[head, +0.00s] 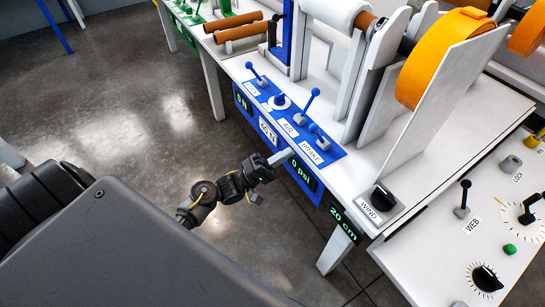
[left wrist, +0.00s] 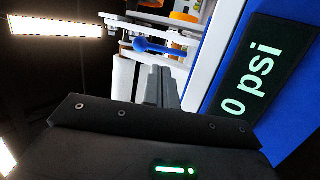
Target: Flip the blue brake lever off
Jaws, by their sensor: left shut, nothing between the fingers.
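The blue brake lever (head: 315,130) sits at the near right end of the blue control panel, beside the BRAKE label (head: 311,153), leaning toward the far left. My left gripper (head: 283,156) is shut and empty, just in front of the panel's front edge, to the left of and apart from the brake lever. In the left wrist view its closed fingers (left wrist: 163,84) point at the bench side. A blue ball-ended lever (left wrist: 142,45) shows beyond them; I cannot tell which one. My right gripper is out of view.
A round knob (head: 279,101) and another blue lever (head: 257,76) are farther along. A "0 psi" display (head: 303,173) is below the panel edge; it also shows in the left wrist view (left wrist: 258,75). Upright white plates (head: 385,95) rise behind.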

